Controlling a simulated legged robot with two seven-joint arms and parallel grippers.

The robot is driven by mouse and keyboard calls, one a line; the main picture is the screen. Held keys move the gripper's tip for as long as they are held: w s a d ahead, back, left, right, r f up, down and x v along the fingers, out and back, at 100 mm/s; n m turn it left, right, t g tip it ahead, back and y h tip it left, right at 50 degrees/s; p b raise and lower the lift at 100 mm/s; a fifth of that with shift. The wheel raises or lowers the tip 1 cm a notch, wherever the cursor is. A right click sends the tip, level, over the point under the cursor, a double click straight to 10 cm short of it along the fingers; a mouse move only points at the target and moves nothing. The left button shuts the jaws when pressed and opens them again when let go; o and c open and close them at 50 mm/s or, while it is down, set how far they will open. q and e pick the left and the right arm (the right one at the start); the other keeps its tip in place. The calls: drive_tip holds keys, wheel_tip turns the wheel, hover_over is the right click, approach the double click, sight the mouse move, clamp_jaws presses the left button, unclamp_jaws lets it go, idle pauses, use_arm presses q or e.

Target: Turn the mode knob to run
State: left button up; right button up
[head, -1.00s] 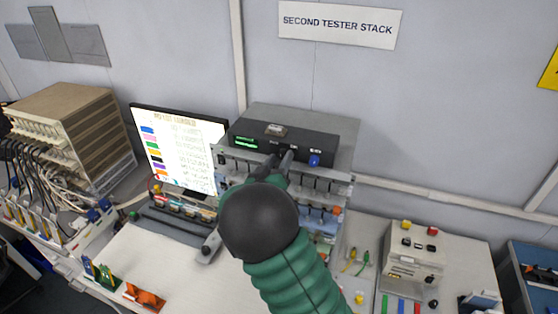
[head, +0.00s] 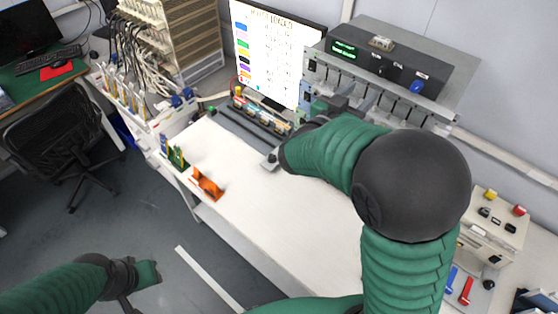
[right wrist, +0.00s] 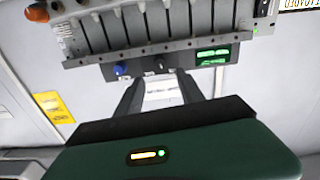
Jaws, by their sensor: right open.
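A black control box (head: 400,70) with a green display sits on top of the tester stack. Its front carries a blue knob (head: 416,87) and a black knob (head: 380,69); I cannot read their labels. In the right wrist view the scene is upside down, with the blue knob (right wrist: 120,70) and black knob (right wrist: 160,65) beyond the fingers. My right gripper (head: 338,103) is open, in front of the stack and below the box; its spread fingers show in the right wrist view (right wrist: 160,86), apart from both knobs. My left gripper (head: 143,284) is low at the left, its jaws unclear.
A slotted rack (head: 365,95) lies under the box. A lit monitor (head: 275,50) stands left of the stack. The white bench (head: 260,205) has clear room, with an orange holder (head: 207,184) at its left edge. A button box (head: 495,225) stands right.

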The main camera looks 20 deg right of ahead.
drive_tip(key=w+b+v, duration=0.1)
drive_tip(key=v, duration=0.6)
drive_tip(key=w+a+f+n+t+y+b, duration=0.2)
drive_tip(key=w+a+f+n+t+y, duration=0.35)
drive_tip(key=f+y, duration=0.3)
drive_tip(key=a+f+n+g+y+b, duration=0.2)
drive_tip(key=a+f+n+y, duration=0.1)
drive_tip(key=a+f+y, duration=0.2)
drive_tip(key=shift+s+a+f, duration=0.35)
drive_tip(key=shift+a+f, duration=1.05)
drive_tip(key=shift+f, duration=0.75)
drive_tip(key=shift+g+y, duration=0.25)
